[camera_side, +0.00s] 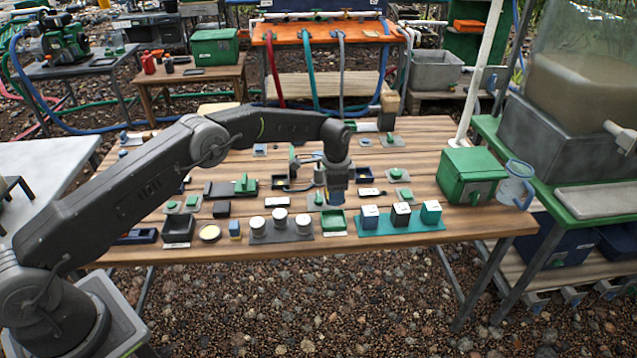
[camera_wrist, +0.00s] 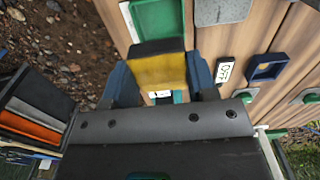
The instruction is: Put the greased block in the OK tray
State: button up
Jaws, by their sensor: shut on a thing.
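My gripper (camera_side: 337,196) hangs over the front middle of the wooden table. In the wrist view its blue fingers (camera_wrist: 160,85) are shut on a block (camera_wrist: 160,71) with a yellow face and a dark end. This block is mostly hidden by the fingers in the side view. A small green tray (camera_side: 334,232) with a white label stands at the front edge, just below and in front of my gripper. It also shows at the top of the wrist view (camera_wrist: 134,22). Its label is too small to read, so I cannot confirm it is the OK tray.
Several white-topped cylinders stand on a dark mat (camera_side: 284,238) left of the green tray. A teal mat (camera_side: 440,225) with three blocks lies to its right. A black tray (camera_side: 178,229) stands further left. A green box (camera_side: 471,175) and a jug (camera_side: 515,184) are at the right.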

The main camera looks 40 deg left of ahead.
send_over(333, 223)
jog(key=shift+w+f, duration=0.15)
jog(key=shift+f, duration=2.1)
jog(key=shift+f, duration=0.2)
jog(key=shift+f, duration=0.5)
jog(key=shift+f, duration=0.15)
jog(key=shift+f, duration=0.45)
jog(key=shift+f, duration=0.45)
jog(key=shift+f, duration=0.2)
